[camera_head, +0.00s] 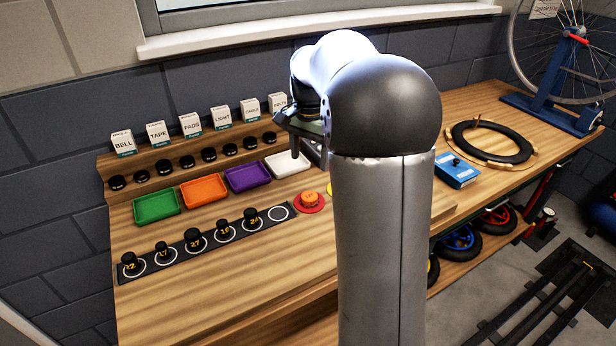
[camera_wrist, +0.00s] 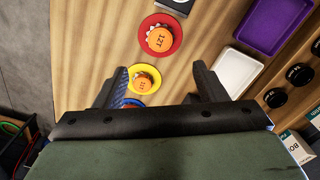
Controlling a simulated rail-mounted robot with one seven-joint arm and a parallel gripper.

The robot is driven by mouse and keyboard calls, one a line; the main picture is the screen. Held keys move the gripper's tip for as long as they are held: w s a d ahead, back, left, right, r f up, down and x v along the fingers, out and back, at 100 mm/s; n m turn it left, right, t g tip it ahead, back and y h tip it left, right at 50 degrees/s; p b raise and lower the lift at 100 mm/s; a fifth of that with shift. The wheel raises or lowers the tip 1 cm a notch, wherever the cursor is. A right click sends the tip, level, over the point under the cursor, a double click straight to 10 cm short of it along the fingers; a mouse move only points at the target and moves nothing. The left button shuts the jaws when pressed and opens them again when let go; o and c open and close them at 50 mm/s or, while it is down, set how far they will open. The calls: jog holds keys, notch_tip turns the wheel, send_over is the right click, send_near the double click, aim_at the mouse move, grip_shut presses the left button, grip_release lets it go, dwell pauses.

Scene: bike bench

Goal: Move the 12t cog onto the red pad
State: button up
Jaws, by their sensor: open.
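An orange cog (camera_head: 309,199) lies on the red pad (camera_head: 300,209), right of the black strip. In the wrist view, the cog (camera_wrist: 159,39) on the red pad (camera_wrist: 148,24) carries dark print that looks like 12T. A second orange-topped cog (camera_wrist: 144,81) lies on the yellow pad (camera_wrist: 133,72); its print is too small to read. My gripper (camera_wrist: 161,67) is open and empty, its fingers spread above the pads. In the head view, my gripper (camera_head: 310,158) is near the white tray, partly hidden by my arm, which also covers most of the yellow pad.
Green (camera_head: 157,206), orange (camera_head: 203,190), purple (camera_head: 247,176) and white (camera_head: 287,164) trays stand behind. A blue pad (camera_wrist: 132,102) shows partly. The bench front is clear.

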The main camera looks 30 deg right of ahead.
jog(key=s+a+f+n, duration=0.4)
jog(key=s+a+n, duration=0.2)
jog(key=s, duration=0.7)
jog(key=s+a+f+n, duration=0.4)
jog(key=s+a+n, duration=0.2)
jog(key=s+a, duration=0.4)
jog(key=s, duration=0.3)
jog(key=shift+s+n, duration=0.15)
jog(key=shift+n, duration=0.15)
